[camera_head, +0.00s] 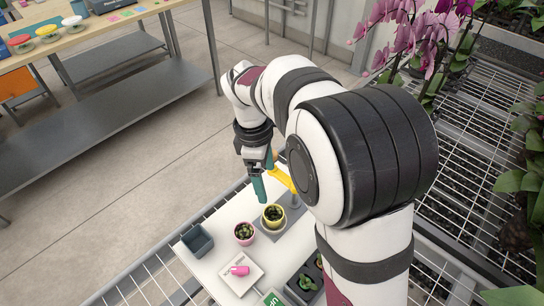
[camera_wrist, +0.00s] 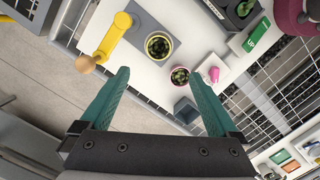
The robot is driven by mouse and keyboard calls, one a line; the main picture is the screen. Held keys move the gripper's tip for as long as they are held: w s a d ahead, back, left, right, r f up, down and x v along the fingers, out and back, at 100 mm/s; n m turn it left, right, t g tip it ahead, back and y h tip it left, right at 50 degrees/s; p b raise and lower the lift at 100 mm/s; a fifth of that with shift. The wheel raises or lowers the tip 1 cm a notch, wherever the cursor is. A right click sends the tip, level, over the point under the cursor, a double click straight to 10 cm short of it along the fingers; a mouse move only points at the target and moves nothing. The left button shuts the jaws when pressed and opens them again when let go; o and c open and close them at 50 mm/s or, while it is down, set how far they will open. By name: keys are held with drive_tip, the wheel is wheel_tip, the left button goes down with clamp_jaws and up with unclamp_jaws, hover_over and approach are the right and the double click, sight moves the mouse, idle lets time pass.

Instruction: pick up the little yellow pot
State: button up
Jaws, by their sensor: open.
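The little yellow pot (camera_head: 273,222) holds a small green plant and stands upright on a grey pad on the white board. In the wrist view the yellow pot (camera_wrist: 159,61) shows from above, beyond my fingertips and roughly in line with the gap between them. My gripper (camera_head: 264,184) hangs above and behind the pot in the head view, apart from it. Its teal fingers are spread wide with nothing between them in the wrist view (camera_wrist: 160,78).
A yellow lever (camera_wrist: 116,32) with a wooden knob (camera_wrist: 85,64) is beside the yellow pot. A pink pot (camera_head: 245,238) and a grey-blue box (camera_head: 197,240) stand close by. A pink object (camera_head: 240,270) lies on a white plate. Orchids (camera_head: 410,35) stand at upper right.

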sight(275, 219)
drive_tip(key=f, duration=0.5)
drive_tip(key=d+f, duration=0.1)
drive_tip(key=f, duration=0.9)
drive_tip(key=shift+d+f, duration=0.25)
drive_tip(key=shift+d, duration=0.05)
clamp_jaws()
drive_tip(key=shift+r, duration=0.2)
